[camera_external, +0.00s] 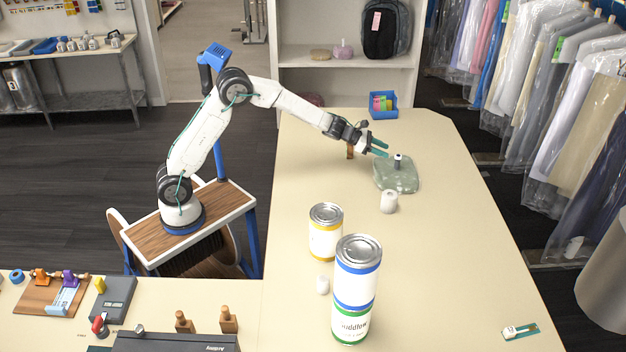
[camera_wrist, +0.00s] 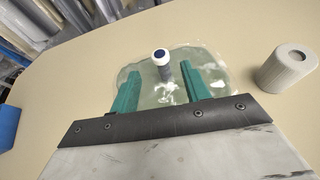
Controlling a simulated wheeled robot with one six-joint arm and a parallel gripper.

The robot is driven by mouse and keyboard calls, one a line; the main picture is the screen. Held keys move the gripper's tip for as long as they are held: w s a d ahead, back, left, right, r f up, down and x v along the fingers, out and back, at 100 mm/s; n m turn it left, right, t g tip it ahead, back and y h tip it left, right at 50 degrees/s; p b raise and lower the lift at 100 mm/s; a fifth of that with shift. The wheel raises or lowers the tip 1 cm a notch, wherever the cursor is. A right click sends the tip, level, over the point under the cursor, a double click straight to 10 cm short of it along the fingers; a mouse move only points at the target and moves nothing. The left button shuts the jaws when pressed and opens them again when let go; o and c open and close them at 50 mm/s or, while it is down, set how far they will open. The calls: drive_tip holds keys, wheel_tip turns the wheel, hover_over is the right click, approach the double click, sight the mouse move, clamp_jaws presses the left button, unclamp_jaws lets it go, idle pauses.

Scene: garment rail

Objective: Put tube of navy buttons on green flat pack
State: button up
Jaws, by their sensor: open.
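The green flat pack (camera_external: 410,183) lies on the long cream table, under clear, shiny wrap. It also shows in the wrist view (camera_wrist: 205,57). A small tube (camera_external: 398,161) with a white cap and a navy dot on top stands upright on the pack, near its middle. The tube also shows in the wrist view (camera_wrist: 161,58), beyond and between my fingers. My gripper (camera_external: 383,148) has its green fingers apart and empty. It is just left of the tube and a little above the pack, not touching the tube. The wrist view shows the gripper (camera_wrist: 160,91) over the pack's near part.
A ribbed white cylinder (camera_external: 388,202) stands close to the pack. A blue bin (camera_external: 383,105) sits at the table's back. A yellow-banded can (camera_external: 325,232) and stacked cans (camera_external: 357,290) stand nearer. The table's right side is mostly clear.

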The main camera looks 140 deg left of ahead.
drive_tip(key=v, duration=0.3)
